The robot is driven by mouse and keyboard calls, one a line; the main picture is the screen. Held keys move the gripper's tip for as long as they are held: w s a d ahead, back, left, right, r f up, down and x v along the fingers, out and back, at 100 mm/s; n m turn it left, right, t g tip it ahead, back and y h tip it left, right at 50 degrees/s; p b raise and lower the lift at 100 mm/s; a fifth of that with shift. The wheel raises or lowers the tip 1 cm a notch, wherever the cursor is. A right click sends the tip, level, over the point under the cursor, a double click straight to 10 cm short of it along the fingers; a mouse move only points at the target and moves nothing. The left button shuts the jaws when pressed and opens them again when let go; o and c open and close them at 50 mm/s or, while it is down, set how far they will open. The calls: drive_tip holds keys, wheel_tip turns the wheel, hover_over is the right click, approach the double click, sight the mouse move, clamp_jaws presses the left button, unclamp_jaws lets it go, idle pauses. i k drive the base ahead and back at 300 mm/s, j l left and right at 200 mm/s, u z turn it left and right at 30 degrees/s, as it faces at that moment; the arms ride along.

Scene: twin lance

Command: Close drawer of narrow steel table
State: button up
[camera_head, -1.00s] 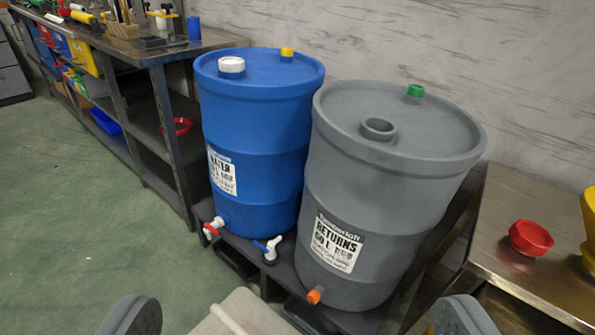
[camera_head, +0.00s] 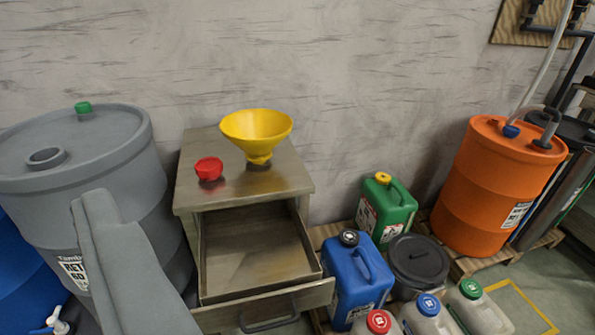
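The narrow steel table (camera_head: 215,150) stands against the wall, left of the middle. Its drawer (camera_head: 250,250) is pulled out toward me and looks empty. The drawer front carries a dark bar handle (camera_head: 268,322) near the bottom edge of the view. A smooth grey part, perhaps my own arm or gripper, shows at lower left, in front of the grey drum and left of the drawer. No pair of fingertips is visible, so I cannot tell whether my gripper is open or shut.
A red cup (camera_head: 209,168) and a yellow funnel (camera_head: 257,132) stand on the tabletop. A grey drum (camera_head: 120,160) is close on the left. A blue canister (camera_head: 355,285) and other containers crowd the right side. An orange drum (camera_head: 490,185) stands farther right.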

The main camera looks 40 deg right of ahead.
sight(258, 262)
drive_tip(key=k+l+z, duration=0.2)
drive_tip(key=l+z, duration=0.2)
drive_tip(key=k+l+u, duration=0.1)
drive_tip(key=l, duration=0.3)
drive_tip(key=k+l, duration=0.3)
drive_tip(key=i+l+u, duration=0.05)
drive_tip(key=l, duration=0.05)
